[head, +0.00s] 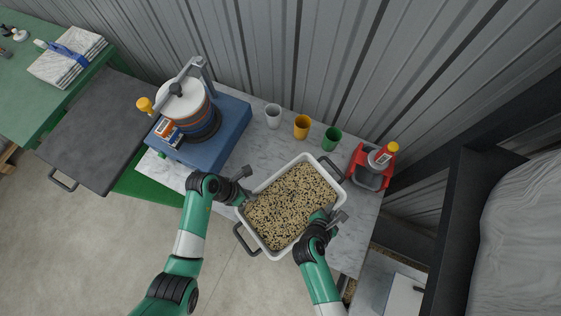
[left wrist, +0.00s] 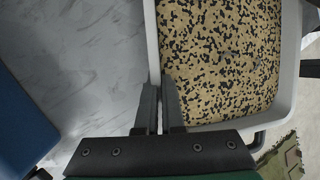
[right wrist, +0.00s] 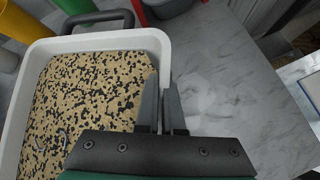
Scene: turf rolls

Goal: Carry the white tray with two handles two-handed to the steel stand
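The white tray (head: 256,237) is full of tan grain with black specks. Its two dark handles, one at the upper right end (head: 333,169) and one at the lower left end (head: 245,240), are free of my grippers. My left gripper (head: 245,193) is shut on the tray's left long wall, which also shows between its fingers in the left wrist view (left wrist: 153,45). My right gripper (head: 326,213) is shut on the opposite long wall, seen in the right wrist view (right wrist: 166,60). The tray's lower left end reaches past the table edge. I cannot tell whether it is lifted, or which surface is the steel stand.
On the marble table (head: 349,235) are grey (head: 273,117), yellow (head: 302,127) and green (head: 331,139) cups, a red-framed device (head: 372,168) and a blue-based machine (head: 215,140). A dark flat-topped cart (head: 90,125) stands left. Open floor (head: 80,250) lies in front.

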